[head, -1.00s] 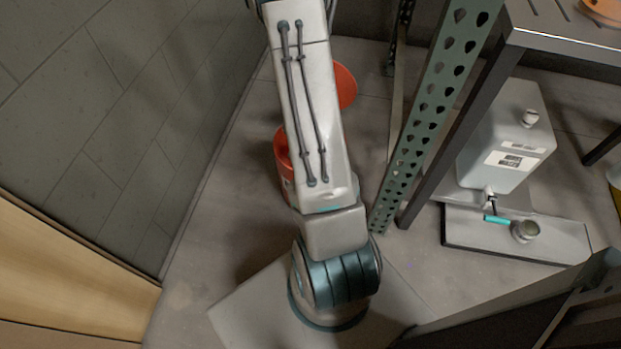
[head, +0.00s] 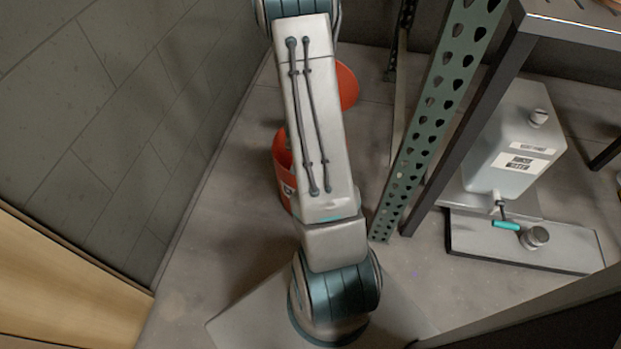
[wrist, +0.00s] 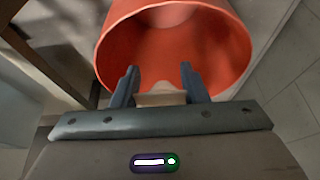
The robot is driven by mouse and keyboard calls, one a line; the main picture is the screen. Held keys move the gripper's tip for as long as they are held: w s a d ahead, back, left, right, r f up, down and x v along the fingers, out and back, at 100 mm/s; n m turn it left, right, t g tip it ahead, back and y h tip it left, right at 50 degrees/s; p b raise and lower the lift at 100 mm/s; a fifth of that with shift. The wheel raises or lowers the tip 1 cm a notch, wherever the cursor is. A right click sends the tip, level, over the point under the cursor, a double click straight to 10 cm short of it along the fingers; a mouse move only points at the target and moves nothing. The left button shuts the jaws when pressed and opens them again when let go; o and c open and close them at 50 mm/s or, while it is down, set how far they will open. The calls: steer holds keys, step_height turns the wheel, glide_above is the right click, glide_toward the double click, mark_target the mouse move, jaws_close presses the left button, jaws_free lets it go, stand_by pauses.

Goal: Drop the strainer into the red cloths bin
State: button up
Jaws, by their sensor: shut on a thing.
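The red bin (head: 283,177) stands on the floor behind my arm in the head view, partly hidden by it. In the wrist view the red bin (wrist: 110,50) fills the upper middle with its wide opening facing the camera. My gripper (wrist: 158,75) has its two dark fingers in front of that opening. It is shut on a pale beige piece between the fingers, which I take to be the strainer (wrist: 161,99); only a small part of it shows. My arm hides the gripper in the head view.
A round red piece (head: 347,88) shows behind my arm. A green perforated rack post (head: 430,120) stands close to the right of the bin. A white jug (head: 515,140) and a grey plate (head: 520,245) lie beyond it. A grey wall (head: 120,130) runs along the left.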

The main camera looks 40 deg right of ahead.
steer(key=o, duration=1.3)
steer(key=shift+c, duration=0.2)
steer(key=p+v, duration=0.6)
steer(key=v, duration=0.8)
steer(key=shift+p, duration=0.3)
